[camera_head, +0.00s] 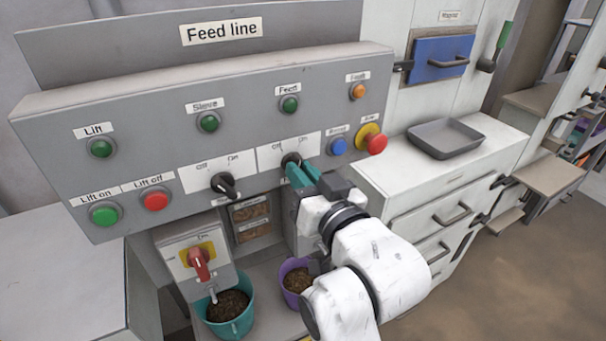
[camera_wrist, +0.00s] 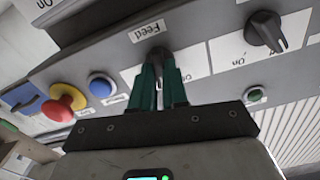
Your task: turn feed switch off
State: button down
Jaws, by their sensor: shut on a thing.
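The feed switch (camera_head: 291,159) is a dark rotary knob on a white Off/On plate, below the Feed label and its green lamp (camera_head: 289,104). My gripper (camera_head: 296,172) has its teal fingers shut on this knob. In the wrist view the knob (camera_wrist: 157,54) shows between the fingertips (camera_wrist: 160,72), with the Feed label (camera_wrist: 149,30) just beyond it. The fingers hide most of the knob, so I cannot tell whether it points to Off or On.
A similar black knob (camera_head: 225,185) sits left on its own Off/On plate. A blue button (camera_head: 337,146) and a red mushroom button (camera_head: 376,144) are close on the right. Below are a red-handled switch (camera_head: 200,263), a teal bucket (camera_head: 230,320) and a purple bucket (camera_head: 289,284).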

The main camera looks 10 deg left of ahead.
jog(key=shift+n+b, duration=0.6)
jog(key=shift+n, duration=3.3)
jog(key=c, duration=1.1)
grip_release()
jog(key=shift+c, duration=0.2)
jog(key=shift+s, duration=0.1)
jog(key=b+v, duration=0.1)
jog(key=v, duration=0.9)
jog(key=shift+s+d+b, duration=0.25)
jog(key=shift+b, duration=0.15)
